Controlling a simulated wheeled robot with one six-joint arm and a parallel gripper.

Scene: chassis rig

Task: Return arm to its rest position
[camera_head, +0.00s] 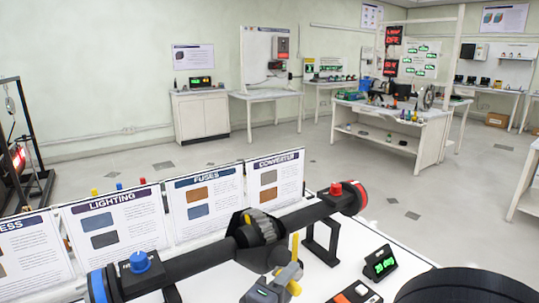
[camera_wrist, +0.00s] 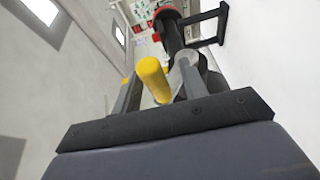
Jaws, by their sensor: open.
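My gripper (camera_wrist: 158,80) shows in the wrist view as a dark crossbar with two grey fingers standing apart. A yellow rounded piece (camera_wrist: 152,78) shows between the fingers in the picture; I cannot tell whether they touch it. The black shaft assembly (camera_head: 205,260) of the rig lies across the white table in the head view, with a blue end on the left and a red end (camera_head: 352,197) on the right. A yellow upright piece (camera_head: 295,247) stands beside its middle.
Printed panels (camera_head: 205,197) stand along the table's back edge. A small green display (camera_head: 379,262) sits on the right part of the table. A white cabinet (camera_head: 200,116) and a workbench (camera_head: 385,135) stand farther back. The grey floor between is clear.

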